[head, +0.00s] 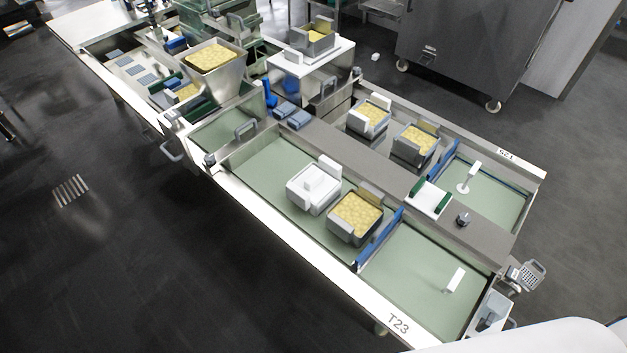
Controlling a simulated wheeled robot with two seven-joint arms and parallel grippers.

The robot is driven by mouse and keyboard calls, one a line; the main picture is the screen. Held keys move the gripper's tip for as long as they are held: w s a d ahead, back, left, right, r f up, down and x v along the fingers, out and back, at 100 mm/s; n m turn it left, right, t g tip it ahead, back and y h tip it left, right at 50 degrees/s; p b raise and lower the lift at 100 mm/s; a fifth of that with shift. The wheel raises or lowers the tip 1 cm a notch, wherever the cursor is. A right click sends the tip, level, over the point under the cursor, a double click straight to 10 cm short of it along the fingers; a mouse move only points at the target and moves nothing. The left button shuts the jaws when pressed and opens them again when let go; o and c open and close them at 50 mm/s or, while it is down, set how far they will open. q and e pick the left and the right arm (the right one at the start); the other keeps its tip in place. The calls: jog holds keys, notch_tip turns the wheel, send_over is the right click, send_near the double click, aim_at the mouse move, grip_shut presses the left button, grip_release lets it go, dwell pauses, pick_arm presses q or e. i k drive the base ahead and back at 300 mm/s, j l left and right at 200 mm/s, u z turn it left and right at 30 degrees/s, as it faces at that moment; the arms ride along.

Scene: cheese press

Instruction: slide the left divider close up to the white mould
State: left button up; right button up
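The left divider (240,149) is a grey metal plate with an upright grey handle (246,128). It stands across the left part of the front green-floored trough (262,170). The white mould (314,186), with a white block-shaped lid on top, sits in the same trough to its right. A clear stretch of green floor lies between the divider and the white mould. An open mould of yellow curd (356,215) stands right of the white mould, close beside it. Neither of my grippers is in view.
A blue divider (378,240) stands right of the curd mould. A grey centre strip (375,165) separates the front trough from the back one, which holds two curd moulds (369,118), (415,143). A hopper (214,62) stands back left.

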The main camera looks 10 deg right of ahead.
aim_at(244, 146)
jog(key=i+j, duration=0.25)
jog(key=i+j+z, duration=0.15)
jog(key=i+j, duration=0.15)
jog(key=j, duration=0.15)
jog(key=i+j, duration=0.25)
jog(key=j, duration=0.15)
jog(key=i+j+z, duration=0.15)
jog(key=i+j, duration=0.1)
jog(key=j, duration=0.1)
